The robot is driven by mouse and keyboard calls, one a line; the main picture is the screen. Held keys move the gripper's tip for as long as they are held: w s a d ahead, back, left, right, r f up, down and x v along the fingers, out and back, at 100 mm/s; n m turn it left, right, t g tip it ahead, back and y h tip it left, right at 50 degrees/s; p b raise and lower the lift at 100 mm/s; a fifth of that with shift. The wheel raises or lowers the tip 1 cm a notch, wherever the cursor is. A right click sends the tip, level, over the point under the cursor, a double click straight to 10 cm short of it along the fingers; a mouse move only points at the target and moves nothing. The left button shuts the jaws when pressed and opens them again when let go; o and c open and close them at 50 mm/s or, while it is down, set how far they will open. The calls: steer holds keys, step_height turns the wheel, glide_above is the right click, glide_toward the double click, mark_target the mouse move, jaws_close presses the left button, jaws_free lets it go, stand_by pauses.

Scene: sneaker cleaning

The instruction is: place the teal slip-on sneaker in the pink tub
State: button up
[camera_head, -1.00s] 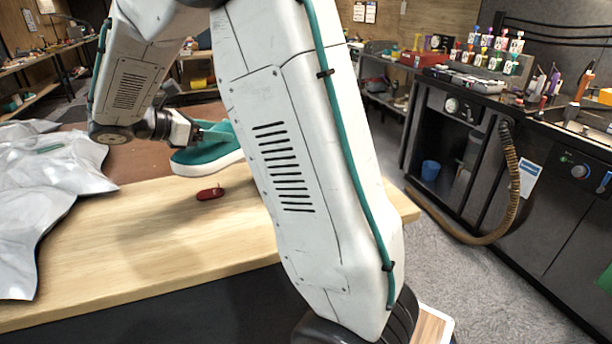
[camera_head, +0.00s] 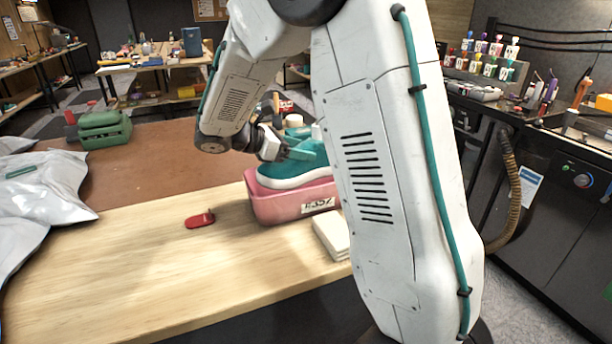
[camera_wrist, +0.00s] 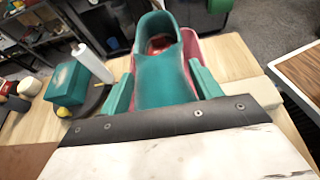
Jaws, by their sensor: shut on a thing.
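The teal slip-on sneaker (camera_head: 290,172) with a white sole is at the mouth of the pink tub (camera_head: 292,206), which carries a label on its front. My gripper (camera_head: 283,152) is shut on the sneaker from the left side in the head view. In the wrist view the sneaker (camera_wrist: 163,75) lies between my two teal fingers (camera_wrist: 162,92), its opening pointing away. The tub's pink rim (camera_wrist: 191,45) shows behind it. The sneaker's lower part is hidden by the tub wall, so I cannot tell whether it touches the bottom.
A red object (camera_head: 200,219) lies on the wooden bench left of the tub. A pale stack (camera_head: 332,235) sits right of the tub, partly behind my arm. Silver bags (camera_head: 40,200) lie at left, and a green case (camera_head: 103,129) stands farther back. The bench front is clear.

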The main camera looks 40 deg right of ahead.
mark_target(298, 168)
steer(key=shift+f, duration=2.7)
steer(key=shift+f, duration=0.6)
steer(key=o, duration=1.5)
steer(key=shift+o, duration=0.2)
